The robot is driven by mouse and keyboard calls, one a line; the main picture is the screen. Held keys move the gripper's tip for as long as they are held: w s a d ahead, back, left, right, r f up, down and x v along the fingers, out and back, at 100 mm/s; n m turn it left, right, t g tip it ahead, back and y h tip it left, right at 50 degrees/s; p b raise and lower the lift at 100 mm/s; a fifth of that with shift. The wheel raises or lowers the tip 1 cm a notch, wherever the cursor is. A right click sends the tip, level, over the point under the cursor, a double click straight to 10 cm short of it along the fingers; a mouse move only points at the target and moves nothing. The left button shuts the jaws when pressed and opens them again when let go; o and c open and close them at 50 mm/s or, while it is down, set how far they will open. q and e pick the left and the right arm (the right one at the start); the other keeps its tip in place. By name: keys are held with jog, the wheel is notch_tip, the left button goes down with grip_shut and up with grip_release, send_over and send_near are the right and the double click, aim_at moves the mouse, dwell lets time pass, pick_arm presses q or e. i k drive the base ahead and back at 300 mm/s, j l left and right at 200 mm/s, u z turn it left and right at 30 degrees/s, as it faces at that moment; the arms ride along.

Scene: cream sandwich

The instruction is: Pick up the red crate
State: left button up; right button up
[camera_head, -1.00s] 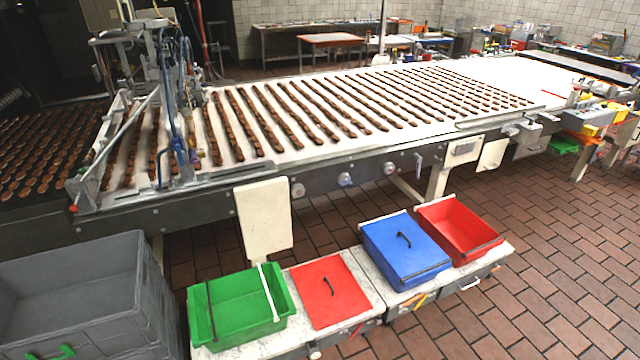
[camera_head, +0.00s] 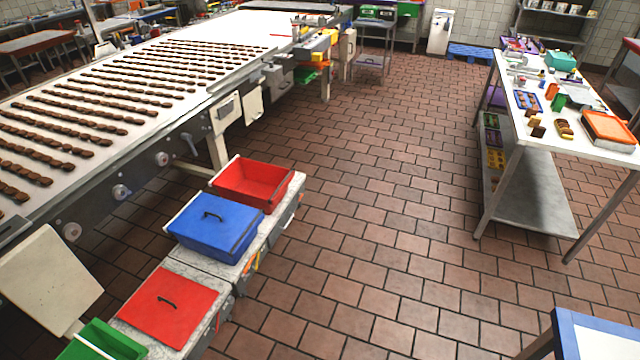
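The red crate (camera_head: 266,190) is an open, empty-looking bin at the far end of a low grey bench. It stands just behind a blue crate (camera_head: 213,226) with a lid and a dark handle. A flat red lid (camera_head: 168,309) with a dark handle lies nearer on the same bench. Neither of my grippers shows in the head view.
A green crate (camera_head: 103,343) is cut off at the bottom left. The conveyor (camera_head: 150,90) with rows of brown biscuits runs along the left. A steel table (camera_head: 535,160) with small items stands at the right. The brick-tiled floor (camera_head: 390,190) between is clear.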

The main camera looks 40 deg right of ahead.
aim_at(248, 182)
jog(key=z, duration=0.8)
jog(key=u, duration=1.8)
jog(key=z, duration=1.75)
jog(key=i+l, duration=0.3)
jog(key=i, duration=0.2)
jog(key=i+l, duration=0.3)
jog(key=i, duration=0.2)
jog(key=i+l, duration=0.3)
jog(key=i, duration=0.2)
